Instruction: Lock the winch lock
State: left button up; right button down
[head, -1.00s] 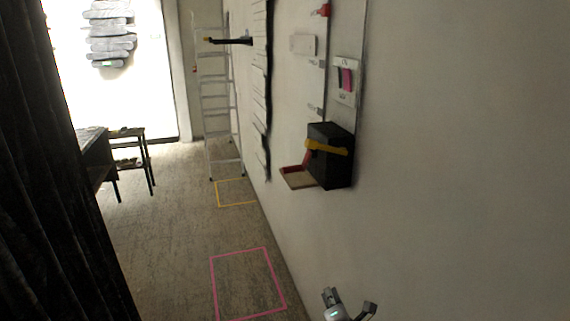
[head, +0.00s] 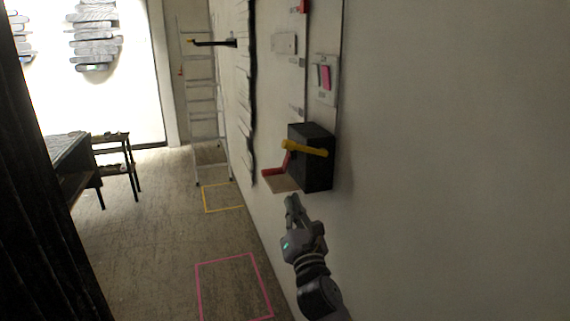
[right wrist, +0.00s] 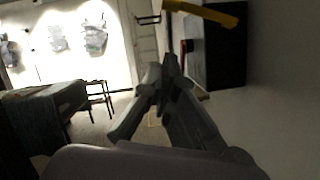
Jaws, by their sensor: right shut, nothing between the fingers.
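A black box (head: 318,170) is fixed to the wall, with a yellow bar-like handle (head: 306,149) across its face. A red part (head: 287,162) is at its left side. I cannot tell which of these is the winch lock. My right gripper (head: 291,201) is shut and empty, just below the box and apart from it. In the right wrist view the closed fingers (right wrist: 168,66) point up toward the box (right wrist: 222,62), left of and below the yellow handle (right wrist: 203,12). My left gripper is not in view.
A small tan shelf with a red edge (head: 280,182) juts out beside the box. A panel with pink and dark cards (head: 325,78) hangs above. A ladder (head: 203,105) stands farther back, and a dark table (head: 62,165) at left. Floor with a pink outline (head: 233,262) is clear.

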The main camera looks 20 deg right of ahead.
aim_at(306, 149)
jog(key=d+r+p+x, duration=0.1)
jog(key=r+p+x, duration=0.1)
jog(key=x, duration=1)
jog(key=shift+s+r+p, duration=0.25)
jog(key=shift+s+p, duration=0.05)
jog(key=shift+p, duration=0.35)
